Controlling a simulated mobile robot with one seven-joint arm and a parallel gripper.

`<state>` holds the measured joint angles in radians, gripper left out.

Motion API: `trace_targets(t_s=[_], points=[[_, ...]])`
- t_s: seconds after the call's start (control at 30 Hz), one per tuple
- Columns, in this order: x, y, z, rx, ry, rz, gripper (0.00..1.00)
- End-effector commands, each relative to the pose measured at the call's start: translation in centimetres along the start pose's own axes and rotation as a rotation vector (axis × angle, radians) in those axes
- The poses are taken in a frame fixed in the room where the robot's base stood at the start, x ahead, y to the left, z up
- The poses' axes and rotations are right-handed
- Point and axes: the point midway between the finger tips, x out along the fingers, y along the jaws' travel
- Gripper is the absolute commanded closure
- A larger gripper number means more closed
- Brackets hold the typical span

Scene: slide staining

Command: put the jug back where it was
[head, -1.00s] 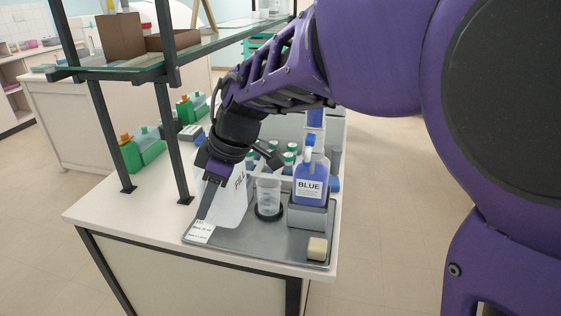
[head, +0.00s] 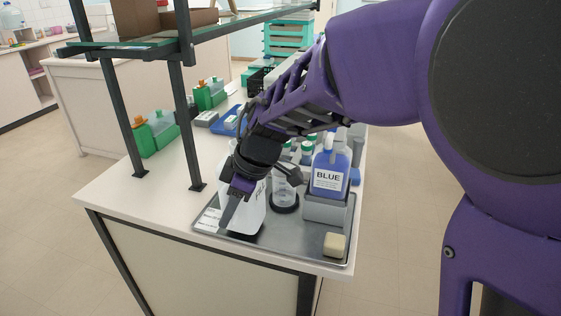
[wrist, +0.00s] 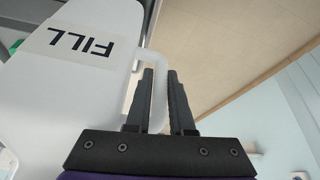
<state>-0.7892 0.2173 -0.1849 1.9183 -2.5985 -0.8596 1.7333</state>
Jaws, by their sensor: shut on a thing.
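The jug is white and translucent, with a FILL label. In the head view the jug (head: 254,213) is at the left part of the grey tray (head: 290,246), partly hidden by my arm. In the wrist view the jug (wrist: 75,85) fills the left side, with its label upside down. My gripper (head: 230,209) is shut on the jug's handle, which shows between the two dark fingers in the wrist view (wrist: 160,90). A dark patch shows just under the jug's base; I cannot tell whether the base touches the tray.
A clear beaker (head: 284,183) on a black round base stands right of the jug. A BLUE bottle (head: 329,172) sits in a grey holder (head: 326,208). A beige block (head: 335,244) lies at the tray's front right. Shelf posts (head: 187,120) rise on the left.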

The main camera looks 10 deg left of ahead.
Motion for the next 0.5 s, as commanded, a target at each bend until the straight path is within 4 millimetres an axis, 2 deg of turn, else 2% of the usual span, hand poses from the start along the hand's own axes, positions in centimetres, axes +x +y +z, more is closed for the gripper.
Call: trace_targets(t_s=[0.03, 0.1, 0.47, 0.5], points=[[0.92, 0.02, 0.41, 0.001, 0.001, 0.000, 1.00], [1.24, 0.03, 0.55, -0.001, 0.002, 0.002, 1.00], [1.26, 0.00, 0.55, -0.001, 0.001, 0.001, 1.00], [1.43, -0.04, 0.64, 0.000, 0.000, 0.000, 0.72]])
